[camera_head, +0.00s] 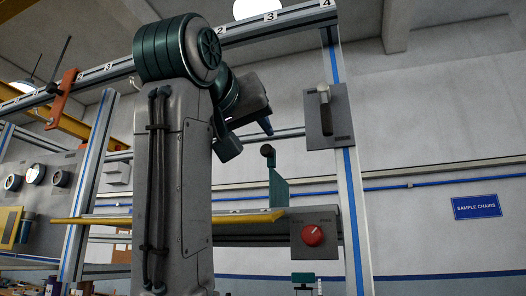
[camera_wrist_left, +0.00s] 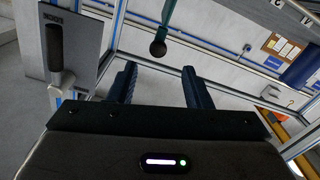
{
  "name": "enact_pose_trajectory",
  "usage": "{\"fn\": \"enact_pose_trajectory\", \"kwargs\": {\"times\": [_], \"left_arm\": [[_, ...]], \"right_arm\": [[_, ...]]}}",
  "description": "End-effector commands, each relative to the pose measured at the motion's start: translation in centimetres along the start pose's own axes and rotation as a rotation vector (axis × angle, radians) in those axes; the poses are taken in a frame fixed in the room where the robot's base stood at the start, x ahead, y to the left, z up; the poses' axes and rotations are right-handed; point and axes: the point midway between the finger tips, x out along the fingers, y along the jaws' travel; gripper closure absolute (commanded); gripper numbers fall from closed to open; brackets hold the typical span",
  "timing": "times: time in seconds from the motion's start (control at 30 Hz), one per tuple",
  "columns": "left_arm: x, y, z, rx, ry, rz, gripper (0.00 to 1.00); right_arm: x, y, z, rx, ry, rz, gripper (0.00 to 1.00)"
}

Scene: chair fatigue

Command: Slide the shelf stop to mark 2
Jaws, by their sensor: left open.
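The shelf stop (camera_head: 279,188) is a green upright plate with a black ball knob (camera_head: 267,151), standing near the right end of the yellow-edged shelf (camera_head: 170,219). The shelf's small marks are too faint to read. My left gripper (camera_head: 248,136) is above and left of the knob, open and empty, with its fingers pointing down and right. In the left wrist view, the knob (camera_wrist_left: 158,48) on its green stem lies beyond the gap between my open fingertips (camera_wrist_left: 159,80), apart from both. My left arm hides the shelf's middle. My right gripper is not in view.
A grey panel with a lever handle (camera_head: 325,97) is on the right post. An orange piece (camera_head: 62,98) hangs from the numbered top rail (camera_head: 285,22).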

Motion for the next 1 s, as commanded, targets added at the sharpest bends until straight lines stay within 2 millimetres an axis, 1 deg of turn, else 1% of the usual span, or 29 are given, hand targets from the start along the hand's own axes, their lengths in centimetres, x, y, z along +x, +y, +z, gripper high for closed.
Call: {"fn": "enact_pose_trajectory", "kwargs": {"times": [0.03, 0.2, 0.33, 0.5, 0.63, 0.87, 0.9, 0.97, 1.0], "left_arm": [[0.8, 0.1, -0.2, 0.0, -0.003, 0.001, 0.55], [3.9, 0.1, -0.2, 0.0, -0.003, 0.001, 0.55], [6.2, 0.1, -0.2, -0.001, -0.003, 0.0, 0.55], [8.2, 0.0, -0.1, 0.0, -0.002, 0.0, 0.55], [8.8, 0.0, -0.1, 0.001, 0.0, 0.001, 0.55], [8.8, 0.0, 0.0, 0.001, 0.001, 0.001, 0.55], [8.8, 0.0, 0.0, 0.001, 0.001, 0.001, 0.57], [8.8, 0.0, 0.0, 0.001, 0.001, 0.001, 0.69], [8.8, 0.0, 0.0, 0.001, 0.001, 0.001, 0.77]], "right_arm": [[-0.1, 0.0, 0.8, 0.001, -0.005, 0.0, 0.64], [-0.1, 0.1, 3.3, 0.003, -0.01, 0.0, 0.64], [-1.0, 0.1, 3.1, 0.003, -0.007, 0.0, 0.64], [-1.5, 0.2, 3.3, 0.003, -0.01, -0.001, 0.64], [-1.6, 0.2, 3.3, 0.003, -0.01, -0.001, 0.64], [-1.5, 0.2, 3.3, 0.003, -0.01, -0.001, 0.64], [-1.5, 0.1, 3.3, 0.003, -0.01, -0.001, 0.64], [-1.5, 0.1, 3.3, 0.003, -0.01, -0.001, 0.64], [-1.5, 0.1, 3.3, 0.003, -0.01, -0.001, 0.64]]}}
